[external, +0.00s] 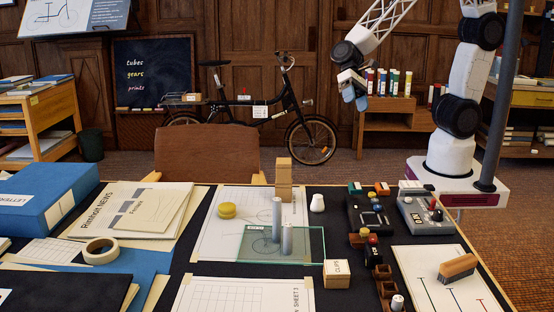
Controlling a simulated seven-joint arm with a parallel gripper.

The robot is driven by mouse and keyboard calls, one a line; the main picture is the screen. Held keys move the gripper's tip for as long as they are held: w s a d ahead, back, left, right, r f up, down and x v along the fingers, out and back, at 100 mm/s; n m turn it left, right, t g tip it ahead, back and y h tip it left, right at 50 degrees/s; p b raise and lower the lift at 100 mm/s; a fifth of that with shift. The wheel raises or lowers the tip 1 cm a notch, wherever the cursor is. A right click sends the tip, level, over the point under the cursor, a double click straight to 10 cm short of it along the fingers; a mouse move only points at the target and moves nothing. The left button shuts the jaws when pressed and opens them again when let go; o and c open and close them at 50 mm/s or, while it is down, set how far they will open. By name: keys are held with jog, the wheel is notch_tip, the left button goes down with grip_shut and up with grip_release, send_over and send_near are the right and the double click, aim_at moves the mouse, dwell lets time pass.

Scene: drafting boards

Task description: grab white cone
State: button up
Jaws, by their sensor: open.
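A small white cone-like piece (317,203) stands upright on the dark table, right of a stack of wooden blocks and at the right edge of a drawing sheet. My gripper (355,97) is high above and behind the table, to the upper right of the white piece and well apart from it. Its bluish fingertips point down, and it is open with nothing seen between them. The white piece is not hidden by anything.
Wooden blocks (284,180) are stacked left of the white piece. Two grey cylinders (277,218) stand by a clear green-edged sheet (315,246). A dark device (369,215) lies to its right. A yellow round piece (227,211) sits further left. The air above the table is clear.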

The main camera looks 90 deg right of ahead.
jog(key=w+a+f+m+t+y, duration=0.1)
jog(key=w+a+f+m+y, duration=0.2)
jog(key=w+a+f+m, duration=0.5)
jog(key=m+t, duration=0.3)
jog(key=m, duration=0.2)
send_near(317, 202)
jog(key=shift+w+a+f+y, duration=0.1)
jog(key=shift+a+f+y, duration=0.05)
jog(key=shift+a+f, duration=0.25)
jog(key=shift+w+a+f+y, duration=0.15)
jog(key=shift+a+f, duration=0.2)
jog(key=shift+a, duration=0.15)
jog(key=shift+x, duration=1.3)
jog(key=shift+a, duration=0.1)
jog(key=shift+x, duration=2.5)
jog(key=c, duration=1)
